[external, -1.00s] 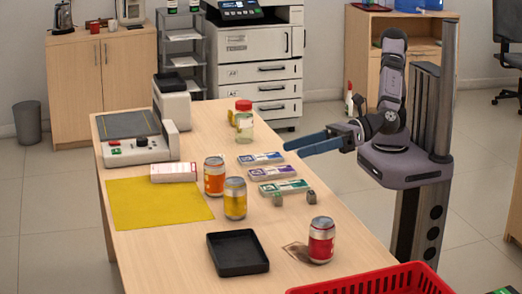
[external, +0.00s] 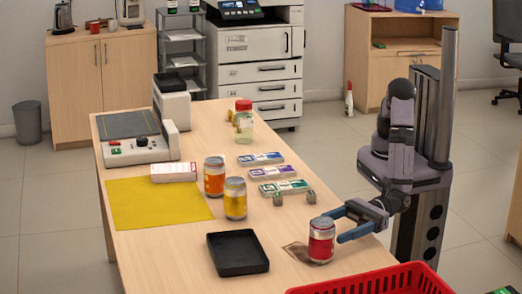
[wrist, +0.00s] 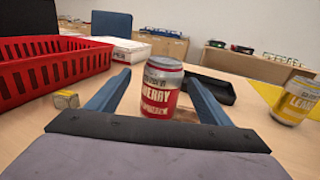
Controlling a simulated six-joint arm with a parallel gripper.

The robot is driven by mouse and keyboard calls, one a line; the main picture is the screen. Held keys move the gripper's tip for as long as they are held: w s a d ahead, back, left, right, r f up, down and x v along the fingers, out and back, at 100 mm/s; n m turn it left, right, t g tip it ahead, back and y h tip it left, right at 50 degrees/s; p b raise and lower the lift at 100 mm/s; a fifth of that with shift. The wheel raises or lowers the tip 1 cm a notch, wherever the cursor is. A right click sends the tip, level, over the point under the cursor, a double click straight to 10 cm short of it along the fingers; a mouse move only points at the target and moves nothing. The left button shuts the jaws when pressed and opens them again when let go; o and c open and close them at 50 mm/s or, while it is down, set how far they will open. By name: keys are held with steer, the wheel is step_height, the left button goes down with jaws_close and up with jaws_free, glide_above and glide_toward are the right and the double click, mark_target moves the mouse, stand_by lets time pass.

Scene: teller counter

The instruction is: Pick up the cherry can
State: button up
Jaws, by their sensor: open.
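The cherry can (external: 321,240), red with a silver band and top, stands upright near the right edge of the counter. In the wrist view the can (wrist: 160,90) shows its CHERRY label, roughly centred between my blue fingers. My gripper (external: 333,227) is open and low over the counter at the can's right side, with its fingertips reaching the can's near side. In the wrist view my gripper (wrist: 158,78) has a finger on each side of the can. I cannot tell whether either finger touches it.
A black tray (external: 238,268) lies left of the can, and a red basket (external: 370,285) stands in front. A yellow lemon can (external: 235,199) and an orange can (external: 214,177) stand farther back. Two small dice-like blocks (external: 311,197) sit behind the cherry can.

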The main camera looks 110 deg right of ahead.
mark_target(313, 233)
steer(key=shift+x, duration=1.15)
steer(key=shift+w+r+p, duration=0.15)
steer(key=shift+w+p, duration=0.2)
steer(key=shift+w, duration=0.15)
steer(key=shift+p+x, duration=0.4)
steer(key=shift+x, duration=1.7)
steer(key=shift+d, duration=0.1)
steer(key=shift+c, duration=0.3)
steer(key=shift+r, duration=0.1)
steer(key=c, duration=1.4)
steer(key=shift+o, duration=0.2)
steer(key=shift+r, duration=0.1)
step_height(313, 233, up, 10)
